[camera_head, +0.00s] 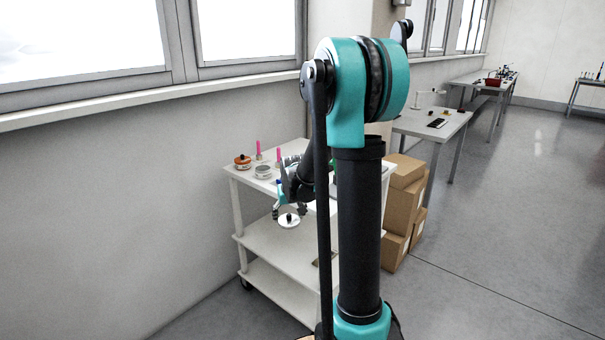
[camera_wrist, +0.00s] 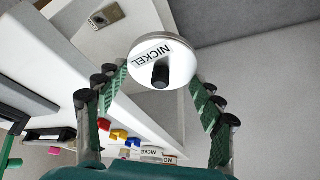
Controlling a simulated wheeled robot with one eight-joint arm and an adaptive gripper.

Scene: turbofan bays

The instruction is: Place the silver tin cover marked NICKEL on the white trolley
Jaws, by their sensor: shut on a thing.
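The silver tin cover (camera_head: 289,221) is a round, pale disc with a black knob. It also shows in the wrist view (camera_wrist: 178,62), with a white label reading NICKEL. My gripper (camera_head: 288,209) is shut on the cover, its two green-padded fingers on either side in the wrist view (camera_wrist: 158,84). In the head view the cover appears below the top deck level of the white trolley (camera_head: 238,200), in front of its open shelves. The trolley's white surfaces also show in the wrist view (camera_wrist: 55,70).
On the trolley's top are an orange-topped tin (camera_head: 243,162), a silver tin (camera_head: 262,172) and pink upright items (camera_head: 258,149). Cardboard boxes (camera_head: 402,200) stand right of the trolley. A wall with windows runs along the left. Open floor lies to the right.

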